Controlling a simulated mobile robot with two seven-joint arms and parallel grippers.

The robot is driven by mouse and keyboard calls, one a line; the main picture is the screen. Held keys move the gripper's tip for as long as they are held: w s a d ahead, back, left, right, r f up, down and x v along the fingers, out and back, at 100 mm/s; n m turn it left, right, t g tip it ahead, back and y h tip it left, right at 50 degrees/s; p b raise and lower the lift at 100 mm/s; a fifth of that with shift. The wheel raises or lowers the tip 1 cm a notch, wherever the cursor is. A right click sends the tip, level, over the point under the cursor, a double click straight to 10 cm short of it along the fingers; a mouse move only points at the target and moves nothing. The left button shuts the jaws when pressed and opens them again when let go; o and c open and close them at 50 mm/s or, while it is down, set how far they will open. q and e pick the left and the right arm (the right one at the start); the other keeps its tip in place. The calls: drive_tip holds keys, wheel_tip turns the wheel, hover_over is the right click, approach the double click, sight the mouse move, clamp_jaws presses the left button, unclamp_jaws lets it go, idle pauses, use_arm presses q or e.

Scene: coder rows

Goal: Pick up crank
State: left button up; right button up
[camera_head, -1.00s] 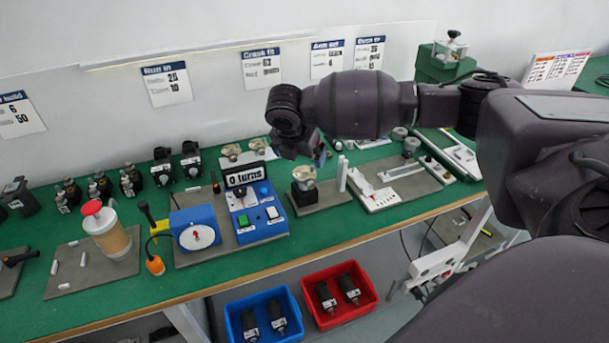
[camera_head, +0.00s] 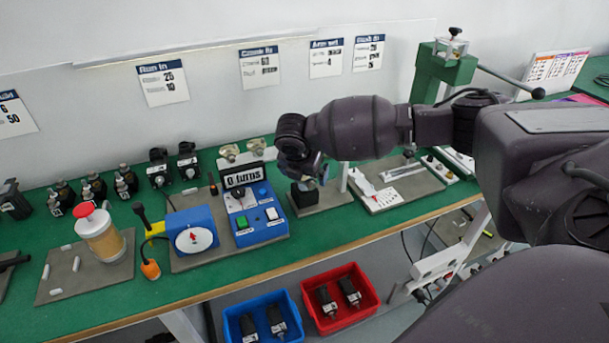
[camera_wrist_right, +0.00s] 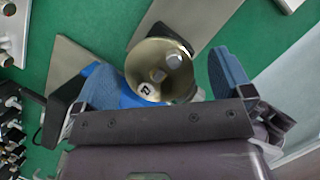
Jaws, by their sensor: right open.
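A round brass crank (camera_wrist_right: 158,72) with a pale pin on its face shows in the right wrist view, in front of a dark block. My right gripper (camera_wrist_right: 165,80) is open, with one blue fingertip on each side of the crank. A gap shows on the right side; on the left I cannot tell if the finger touches it. In the head view my right gripper (camera_head: 308,172) is over the black block (camera_head: 304,194) on its grey plate and hides most of the crank. Two similar brass pieces (camera_head: 242,150) stand on a rack behind. My left gripper is out of view.
A blue turn-counter box (camera_head: 252,208) stands close left of the block. A white tray (camera_head: 385,198) lies to its right. A green press (camera_head: 447,70) with a long lever stands behind my right arm. Blue and red bins (camera_head: 338,300) sit below the table edge.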

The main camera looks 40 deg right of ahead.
drive_tip(key=c, duration=1.1)
drive_tip(key=shift+r, duration=0.1)
